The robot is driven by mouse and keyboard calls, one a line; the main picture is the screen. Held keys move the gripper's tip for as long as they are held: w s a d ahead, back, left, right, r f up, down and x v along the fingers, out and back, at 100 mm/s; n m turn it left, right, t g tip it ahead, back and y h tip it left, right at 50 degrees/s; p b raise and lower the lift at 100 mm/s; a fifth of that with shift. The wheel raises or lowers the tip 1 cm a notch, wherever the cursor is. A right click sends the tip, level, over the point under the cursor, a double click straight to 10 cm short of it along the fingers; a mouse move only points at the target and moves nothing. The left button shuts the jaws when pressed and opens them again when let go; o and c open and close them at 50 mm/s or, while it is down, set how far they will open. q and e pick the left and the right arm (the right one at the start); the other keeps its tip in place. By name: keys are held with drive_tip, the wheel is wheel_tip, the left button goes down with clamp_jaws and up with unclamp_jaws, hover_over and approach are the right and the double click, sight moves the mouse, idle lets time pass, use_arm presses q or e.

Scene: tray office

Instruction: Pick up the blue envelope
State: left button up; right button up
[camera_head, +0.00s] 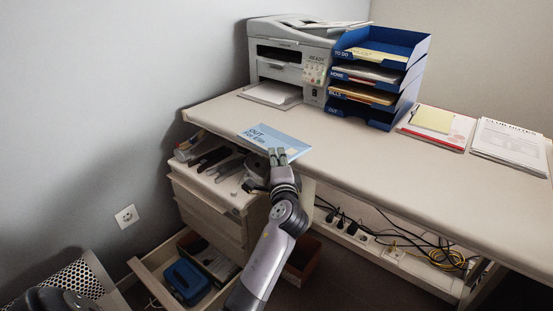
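The light blue envelope (289,141) has dark lettering starting "OUT" on it. It lies at the front left edge of the desk, and its near side seems to reach the edge. My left gripper (277,155) is at the near edge of the envelope, with its fingertips overlapping it in the picture. The fingers hide part of that edge. I cannot tell whether they are closed on the envelope or only over it. My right gripper is out of view.
On the desk (350,150) stand a printer (290,62) and a blue tray stack (408,82) holding papers. Documents (510,143) lie at the right. Below the envelope is a drawer unit (205,200) with an open lower drawer (150,275). Cables (440,258) run under the desk.

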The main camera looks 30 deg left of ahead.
use_arm(q)
clamp_jaws()
idle(0.4)
idle(0.6)
